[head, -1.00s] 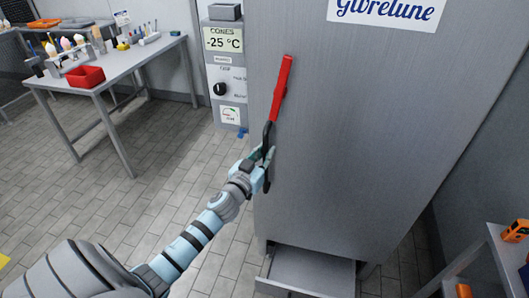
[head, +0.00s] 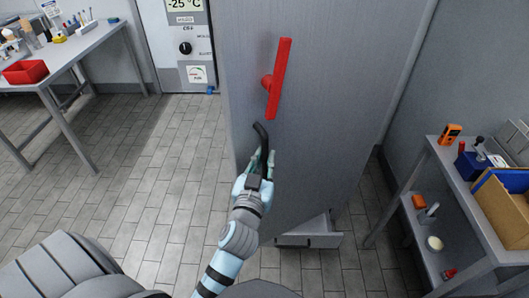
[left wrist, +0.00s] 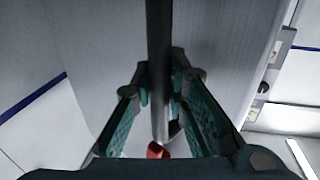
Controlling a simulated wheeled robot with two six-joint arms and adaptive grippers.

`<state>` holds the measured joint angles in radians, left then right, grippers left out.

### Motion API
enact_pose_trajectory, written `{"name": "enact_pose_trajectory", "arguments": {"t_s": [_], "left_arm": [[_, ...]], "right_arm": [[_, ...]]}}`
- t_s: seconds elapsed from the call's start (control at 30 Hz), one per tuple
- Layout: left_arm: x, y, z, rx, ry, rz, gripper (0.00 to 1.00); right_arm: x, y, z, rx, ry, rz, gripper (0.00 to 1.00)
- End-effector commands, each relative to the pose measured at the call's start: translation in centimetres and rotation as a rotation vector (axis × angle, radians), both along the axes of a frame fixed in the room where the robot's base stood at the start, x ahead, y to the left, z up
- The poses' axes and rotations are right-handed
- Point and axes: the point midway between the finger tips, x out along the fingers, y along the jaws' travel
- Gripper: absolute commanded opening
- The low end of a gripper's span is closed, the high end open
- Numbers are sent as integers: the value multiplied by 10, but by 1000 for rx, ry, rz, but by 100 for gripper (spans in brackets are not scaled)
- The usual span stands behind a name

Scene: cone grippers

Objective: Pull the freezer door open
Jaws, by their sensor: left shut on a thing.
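The tall grey freezer door (head: 335,100) fills the middle of the head view. A red bar (head: 279,75) with a round red mount is fixed to its face. A black handle (head: 261,134) curves out below the bar. My left gripper (head: 262,162) is shut on this handle, its fingers on either side. In the left wrist view the dark handle (left wrist: 158,65) runs between the green fingers (left wrist: 160,105), with a small red part at its lower end. I cannot tell exactly how far the door stands from its frame. My right gripper is not in view.
A control panel (head: 184,48) is left of the door. A low grey tray (head: 310,236) juts out near the floor. A table (head: 75,48) with a red bin (head: 25,72) stands at left, and a loaded shelf (head: 450,180) at right. The tiled floor at left is clear.

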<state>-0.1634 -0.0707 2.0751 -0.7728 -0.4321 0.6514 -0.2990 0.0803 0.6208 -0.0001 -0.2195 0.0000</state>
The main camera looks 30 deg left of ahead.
Motion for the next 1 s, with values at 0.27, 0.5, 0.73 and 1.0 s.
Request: {"name": "enact_pose_trajectory", "arguments": {"t_s": [0.27, 0.5, 0.73, 1.0], "left_arm": [[-5, -4, 1, 0, -1, 10, 0], [-5, -3, 1, 0, -2, 10, 20], [-5, -3, 1, 0, -1, 11, 35], [-5, -2, 13, -2, -5, 14, 35]], "right_arm": [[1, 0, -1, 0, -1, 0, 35], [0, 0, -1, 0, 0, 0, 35], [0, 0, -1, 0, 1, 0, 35], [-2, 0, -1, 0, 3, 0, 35]]}}
